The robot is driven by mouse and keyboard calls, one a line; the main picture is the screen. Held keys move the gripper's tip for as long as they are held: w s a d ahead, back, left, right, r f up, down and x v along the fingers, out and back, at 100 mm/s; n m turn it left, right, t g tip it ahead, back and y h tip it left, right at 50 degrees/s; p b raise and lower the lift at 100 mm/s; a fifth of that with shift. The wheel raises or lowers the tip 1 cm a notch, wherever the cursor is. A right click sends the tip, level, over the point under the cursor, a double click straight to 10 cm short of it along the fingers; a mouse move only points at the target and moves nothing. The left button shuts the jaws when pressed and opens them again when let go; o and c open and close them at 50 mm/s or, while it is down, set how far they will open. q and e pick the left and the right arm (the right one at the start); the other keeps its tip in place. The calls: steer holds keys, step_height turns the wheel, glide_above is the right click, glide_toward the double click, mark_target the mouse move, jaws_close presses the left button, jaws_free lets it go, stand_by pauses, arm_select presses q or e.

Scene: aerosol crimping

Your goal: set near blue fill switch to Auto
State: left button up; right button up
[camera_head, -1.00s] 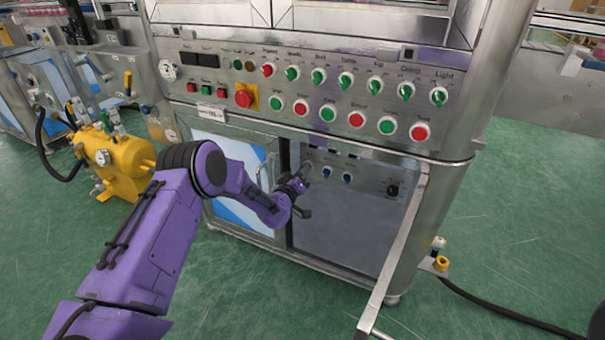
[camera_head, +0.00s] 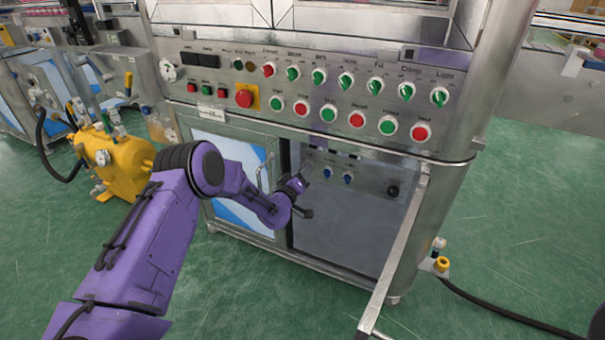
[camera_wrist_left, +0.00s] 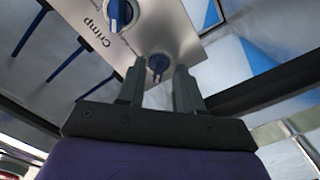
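Two blue switches sit on the panel inside the open cabinet, the left one (camera_head: 327,172) closer to my left gripper (camera_head: 303,196) and the right one (camera_head: 348,177) farther off. In the left wrist view, my left gripper (camera_wrist_left: 158,82) has its two fingers apart and empty. One blue switch (camera_wrist_left: 159,64) shows between and beyond the fingertips; I cannot tell whether they touch it. A second blue switch (camera_wrist_left: 119,12) is farther up, near an upside-down "Crimp" label. No Fill label is readable on this panel. The right gripper does not show.
An upper panel (camera_head: 320,95) with red and green controls and a red emergency stop (camera_head: 244,98) overhangs the cabinet opening. A metal door edge (camera_head: 395,255) stands open at the right. A glazed door (camera_head: 225,160) is at the left. A black knob (camera_head: 392,191) is farther right.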

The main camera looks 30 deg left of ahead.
arm_select(q)
steer(key=s+p, duration=0.2)
steer(key=s, duration=0.8)
steer(key=shift+s+d, duration=0.25)
steer(key=shift+d, duration=0.1)
steer(key=s+d+f+g+y, duration=0.1)
steer(key=s+d+f+g, duration=0.2)
steer(key=s+f+g, duration=0.75)
steer(key=s+d+f+m+g, duration=0.1)
steer(key=s+f, duration=0.2)
steer(key=s, duration=0.6)
steer(key=s+f+m+g+y, duration=0.1)
steer(key=s+f+g, duration=0.1)
steer(key=s, duration=0.8)
steer(key=s+d+f+m+g, duration=0.1)
steer(key=s+f, duration=0.2)
steer(key=s, duration=0.6)
step_height(320, 180, up, 22)
steer(key=s+p, duration=0.1)
steer(key=p, duration=2.1)
steer(key=shift+f, duration=0.15)
